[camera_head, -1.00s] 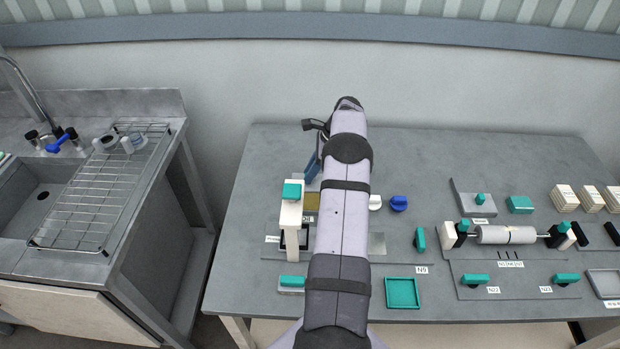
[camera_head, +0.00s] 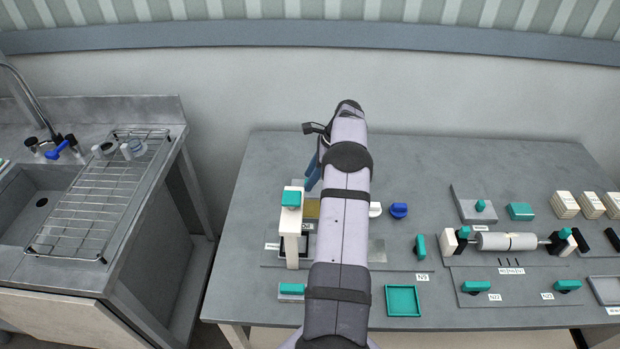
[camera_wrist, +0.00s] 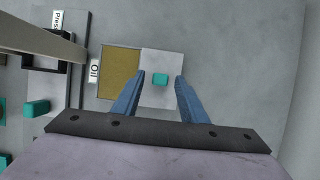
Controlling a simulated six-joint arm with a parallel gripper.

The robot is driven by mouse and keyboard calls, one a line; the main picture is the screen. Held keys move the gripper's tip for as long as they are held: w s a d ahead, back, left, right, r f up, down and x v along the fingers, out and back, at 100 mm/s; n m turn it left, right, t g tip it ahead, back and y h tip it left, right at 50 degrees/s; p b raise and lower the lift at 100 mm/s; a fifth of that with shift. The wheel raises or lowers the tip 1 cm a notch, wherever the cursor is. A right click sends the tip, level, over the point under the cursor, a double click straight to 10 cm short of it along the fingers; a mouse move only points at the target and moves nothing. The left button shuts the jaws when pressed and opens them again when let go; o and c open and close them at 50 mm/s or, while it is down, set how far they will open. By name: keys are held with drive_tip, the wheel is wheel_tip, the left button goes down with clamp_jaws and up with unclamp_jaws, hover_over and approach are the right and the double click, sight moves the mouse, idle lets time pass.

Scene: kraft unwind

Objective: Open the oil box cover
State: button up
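The oil box, marked by an "Oil" label (camera_wrist: 95,71), shows a gold-brown surface (camera_wrist: 120,72) in the wrist view. A pale grey plate (camera_wrist: 160,99), which looks like the cover, adjoins it on the right and bears a small teal knob (camera_wrist: 160,79). My gripper (camera_wrist: 159,76) is open, with one blue fingertip on each side of the knob in the picture. I see no contact, and the height gap cannot be told.
A white post with a teal top (camera_head: 291,199) stands close to the left of the oil box. A blue knob (camera_head: 398,210), a teal tray (camera_head: 403,288) and a roller (camera_head: 507,241) are to the right. The back of the grey table (camera_head: 450,155) is clear.

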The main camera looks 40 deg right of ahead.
sight(317, 188)
drive_tip(key=b+v, duration=0.1)
drive_tip(key=v, duration=0.5)
drive_tip(key=shift+r, duration=0.35)
drive_tip(key=a+n+g+h, duration=0.25)
drive_tip(key=a+n, duration=1.35)
drive_tip(key=a, duration=1.1)
drive_tip(key=s+a+f+n+t, duration=0.2)
drive_tip(key=s+a+n, duration=0.8)
drive_tip(key=s+a, duration=0.25)
drive_tip(key=s+r+n+g, duration=0.1)
drive_tip(key=s+r+g, duration=0.1)
drive_tip(key=s, duration=0.6)
drive_tip(key=shift+s+d+g+h, duration=0.3)
drive_tip(key=shift+g+h, duration=0.05)
